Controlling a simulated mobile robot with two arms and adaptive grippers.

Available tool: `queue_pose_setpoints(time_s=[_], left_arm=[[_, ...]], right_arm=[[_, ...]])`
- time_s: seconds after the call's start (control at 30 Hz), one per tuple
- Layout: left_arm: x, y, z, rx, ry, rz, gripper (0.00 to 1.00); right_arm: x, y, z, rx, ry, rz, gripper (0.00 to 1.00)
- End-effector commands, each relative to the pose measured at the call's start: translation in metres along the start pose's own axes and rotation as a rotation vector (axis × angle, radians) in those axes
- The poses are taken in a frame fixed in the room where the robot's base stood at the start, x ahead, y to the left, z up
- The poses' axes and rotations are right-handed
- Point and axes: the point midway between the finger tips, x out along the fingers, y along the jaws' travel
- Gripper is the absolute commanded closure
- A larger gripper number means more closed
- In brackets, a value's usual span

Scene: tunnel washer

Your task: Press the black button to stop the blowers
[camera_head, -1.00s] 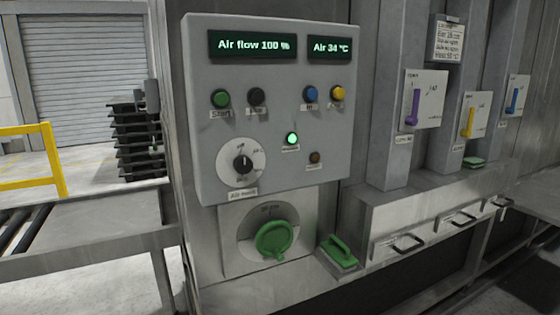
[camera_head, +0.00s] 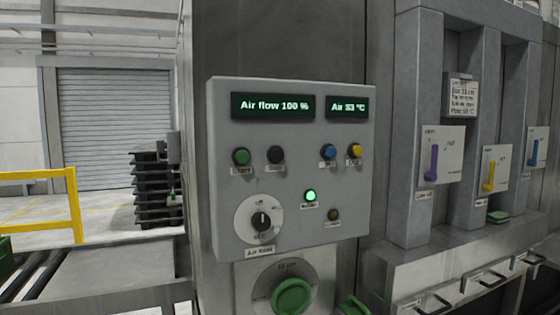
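The grey control panel (camera_head: 292,215) is in the middle of the head view. The black button (camera_head: 276,155) sits in its upper row, just right of the green button (camera_head: 241,156). A small label is below it, too blurred to read surely. The left display (camera_head: 273,106) reads "Air flow 100 %" and the right display (camera_head: 347,107) reads about "Air 33 °C". A small green lamp (camera_head: 310,196) is lit; the amber lamp (camera_head: 333,214) beside it looks dark. Neither of my grippers is in view.
A blue button (camera_head: 328,152) and a yellow button (camera_head: 355,151) share the row. A black rotary knob (camera_head: 261,221) and a large green knob (camera_head: 292,297) are lower. Levers in purple (camera_head: 432,163), yellow and blue stand right. A yellow railing (camera_head: 74,215) is left.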

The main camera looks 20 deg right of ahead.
Motion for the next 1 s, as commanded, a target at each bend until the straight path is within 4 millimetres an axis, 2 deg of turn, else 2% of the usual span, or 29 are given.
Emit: queue_pose_setpoints(time_s=[0.43, 0.87, 1.0], left_arm=[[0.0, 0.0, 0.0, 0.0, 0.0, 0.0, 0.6], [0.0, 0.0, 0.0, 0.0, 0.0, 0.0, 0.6], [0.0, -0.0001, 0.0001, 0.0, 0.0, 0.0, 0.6]], right_arm=[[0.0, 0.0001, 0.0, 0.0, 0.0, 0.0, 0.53], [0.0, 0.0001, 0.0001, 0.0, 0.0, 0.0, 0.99], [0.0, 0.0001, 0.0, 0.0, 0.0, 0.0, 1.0]])
